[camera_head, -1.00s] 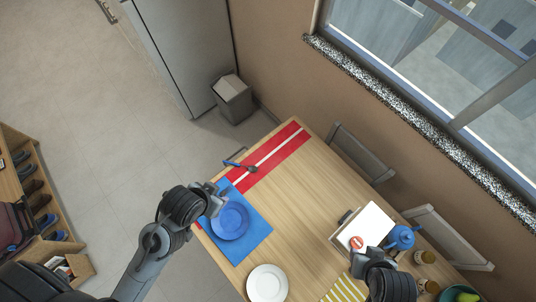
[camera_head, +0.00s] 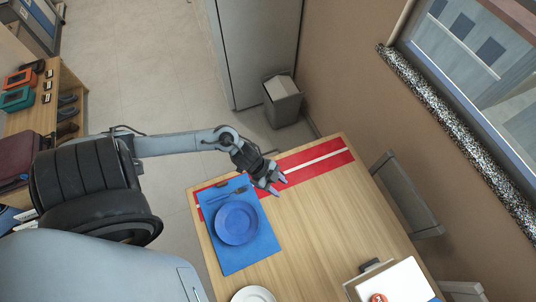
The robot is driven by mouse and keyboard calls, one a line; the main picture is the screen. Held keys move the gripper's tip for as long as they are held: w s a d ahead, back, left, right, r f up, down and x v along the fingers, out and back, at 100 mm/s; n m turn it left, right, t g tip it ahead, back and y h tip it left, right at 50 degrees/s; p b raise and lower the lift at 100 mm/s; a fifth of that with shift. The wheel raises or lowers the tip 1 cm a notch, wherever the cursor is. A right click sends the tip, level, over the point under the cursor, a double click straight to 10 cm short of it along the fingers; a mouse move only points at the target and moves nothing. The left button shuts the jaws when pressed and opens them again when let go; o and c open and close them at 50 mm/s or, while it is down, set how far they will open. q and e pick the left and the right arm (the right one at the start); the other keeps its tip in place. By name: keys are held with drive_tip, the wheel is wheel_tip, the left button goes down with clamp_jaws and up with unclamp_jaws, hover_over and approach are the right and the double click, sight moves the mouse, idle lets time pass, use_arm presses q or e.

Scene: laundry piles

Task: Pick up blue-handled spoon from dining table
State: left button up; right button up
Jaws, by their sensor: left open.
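I cannot clearly make out the blue-handled spoon now; my left arm covers part of the red runner where a blue-handled utensil lay earlier. A small dark utensil end (camera_head: 222,183) shows at the far edge of the blue placemat (camera_head: 250,262), and another thin utensil (camera_head: 241,190) lies just above the blue plate (camera_head: 238,223); their kinds are unclear. My left gripper (camera_head: 276,185) is open, over the table by the placemat's far right corner and the runner. Nothing shows between its fingers. My right gripper is out of view.
The red runner with a white stripe (camera_head: 322,160) crosses the far end of the wooden dining table (camera_head: 325,222). A white plate (camera_head: 254,294) and a white-topped object (camera_head: 405,283) are near. A chair (camera_head: 403,195) stands right. The table's middle is clear.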

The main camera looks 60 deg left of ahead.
use_arm(q)
drive_tip(key=w+a+f+g+y+b, duration=0.1)
drive_tip(key=a+f+b, duration=0.4)
drive_tip(key=a, duration=0.5)
drive_tip(key=w+a+f+g+y+b, duration=0.1)
drive_tip(key=a+f+g+b, duration=0.15)
drive_tip(key=a+b, duration=0.6)
drive_tip(key=shift+m+t, duration=0.4)
drive_tip(key=shift+t, duration=0.05)
drive_tip(key=f, duration=0.2)
drive_tip(key=w+f+p, duration=0.1)
drive_tip(key=f, duration=0.1)
drive_tip(key=shift+a+f, duration=0.2)
drive_tip(key=shift+f, duration=0.05)
drive_tip(key=shift+h, duration=0.3)
drive_tip(key=x, duration=0.4)
drive_tip(key=shift+s+f, duration=0.2)
drive_tip(key=shift+s, duration=0.15)
drive_tip(key=shift+w+d+f+b, duration=0.2)
drive_tip(key=shift+f+b, duration=0.1)
drive_tip(key=shift+f, duration=0.2)
drive_tip(key=shift+s, duration=0.1)
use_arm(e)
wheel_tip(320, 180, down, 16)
use_arm(q)
drive_tip(key=shift+c, duration=0.4)
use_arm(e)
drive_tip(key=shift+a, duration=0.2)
use_arm(q)
clamp_jaws()
